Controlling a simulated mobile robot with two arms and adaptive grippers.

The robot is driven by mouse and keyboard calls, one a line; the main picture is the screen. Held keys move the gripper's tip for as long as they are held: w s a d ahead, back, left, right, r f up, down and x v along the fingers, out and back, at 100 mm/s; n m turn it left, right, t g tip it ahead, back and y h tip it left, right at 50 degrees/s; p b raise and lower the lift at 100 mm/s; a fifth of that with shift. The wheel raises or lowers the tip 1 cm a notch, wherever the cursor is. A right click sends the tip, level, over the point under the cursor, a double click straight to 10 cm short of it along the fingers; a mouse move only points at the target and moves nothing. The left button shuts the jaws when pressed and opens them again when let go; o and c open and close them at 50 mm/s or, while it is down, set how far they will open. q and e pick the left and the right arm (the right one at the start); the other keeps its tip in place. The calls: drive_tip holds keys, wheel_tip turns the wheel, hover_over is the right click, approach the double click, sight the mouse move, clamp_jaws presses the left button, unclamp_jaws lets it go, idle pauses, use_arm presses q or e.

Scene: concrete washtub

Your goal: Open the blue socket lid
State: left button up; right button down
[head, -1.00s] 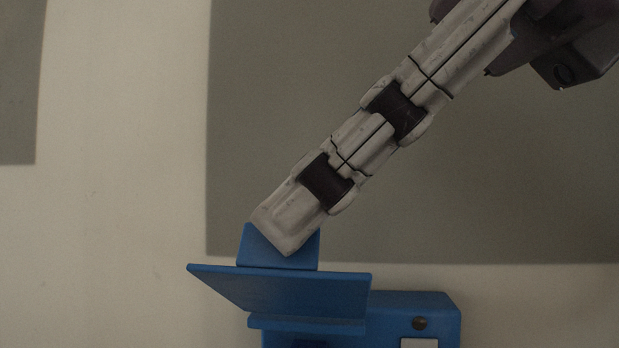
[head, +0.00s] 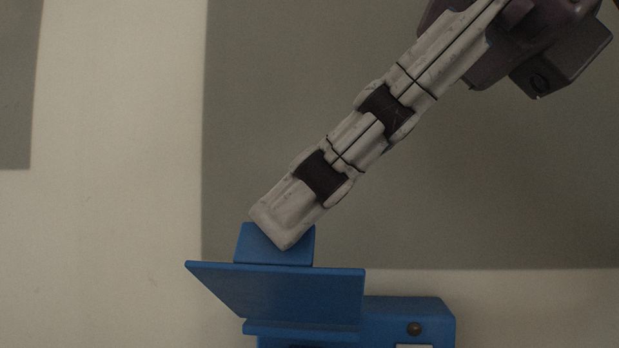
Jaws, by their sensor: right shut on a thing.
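The blue socket box (head: 440,315) is at the bottom edge of the head view, partly cut off. Its blue lid (head: 300,292) is raised and stands tilted away from the box. A blue tab (head: 272,246) sticks up beyond the lid's upper edge. My right gripper (head: 278,230) comes in from the upper right. Its fingertips are at the tab and it is shut on it; the finger hides part of the tab. My left gripper is not in view.
The box has a dark round hole (head: 414,329) and a white patch (head: 413,346) at its right. Behind is a pale wall (head: 110,240) with a large grey panel (head: 480,200) and a grey strip at the far left. The space left of the lid is clear.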

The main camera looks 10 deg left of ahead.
drive_tip(key=shift+w+f, duration=0.4)
drive_tip(key=c, duration=2.4)
unclamp_jaws()
drive_tip(key=shift+w, duration=0.3)
drive_tip(key=shift+s, duration=0.1)
drive_tip(key=shift+s, duration=0.1)
drive_tip(key=shift+w+d+r, duration=0.35)
drive_tip(key=shift+w+r, duration=0.35)
drive_tip(key=shift+r, duration=0.05)
drive_tip(key=shift+w+d+r, duration=0.55)
drive_tip(key=shift+d+r, duration=0.1)
drive_tip(key=shift+d, duration=0.3)
drive_tip(key=shift+w+d+r, duration=0.55)
drive_tip(key=shift+d+r, duration=0.1)
drive_tip(key=shift+d, duration=0.35)
drive_tip(key=shift+w+d+r, duration=0.55)
drive_tip(key=shift+d+r, duration=0.1)
drive_tip(key=shift+d, duration=0.3)
